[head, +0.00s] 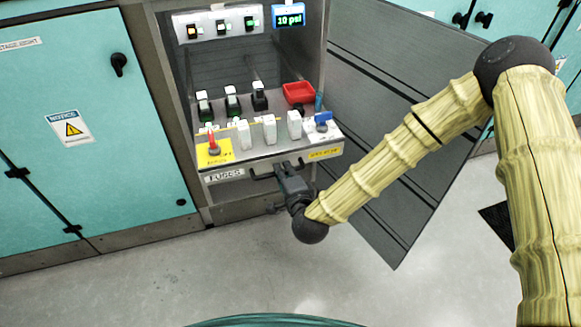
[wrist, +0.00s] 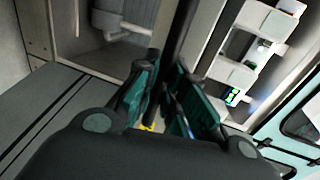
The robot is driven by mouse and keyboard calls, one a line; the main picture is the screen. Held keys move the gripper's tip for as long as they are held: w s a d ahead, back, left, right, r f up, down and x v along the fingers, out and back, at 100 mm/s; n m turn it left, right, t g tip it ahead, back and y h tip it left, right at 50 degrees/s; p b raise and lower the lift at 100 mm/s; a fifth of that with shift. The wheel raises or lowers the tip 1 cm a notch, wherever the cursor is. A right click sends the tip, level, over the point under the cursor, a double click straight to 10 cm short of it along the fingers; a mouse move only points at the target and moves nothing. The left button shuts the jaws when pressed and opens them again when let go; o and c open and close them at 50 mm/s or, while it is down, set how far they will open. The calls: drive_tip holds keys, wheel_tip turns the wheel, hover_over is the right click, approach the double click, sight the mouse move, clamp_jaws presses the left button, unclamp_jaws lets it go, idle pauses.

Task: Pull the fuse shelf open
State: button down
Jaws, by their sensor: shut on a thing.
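The fuse shelf (head: 237,170) is a metal tray with a "FUSES" label on its front face, standing out from the open cabinet in the head view. A dark handle bar runs along the front face. My gripper (head: 284,171) is at the middle of that front face and is shut on the handle. In the wrist view my gripper's fingers (wrist: 166,98) close around a dark bar (wrist: 181,35). The part of the handle between the fingers is mostly hidden.
The open grey cabinet door (head: 400,190) stands right, behind my arm. Teal cabinets (head: 70,130) stand left. Floor in front is clear.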

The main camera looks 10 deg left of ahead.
drive_tip(key=shift+s, duration=0.1)
drive_tip(key=c, duration=1.5)
unclamp_jaws()
drive_tip(key=v, duration=1.2)
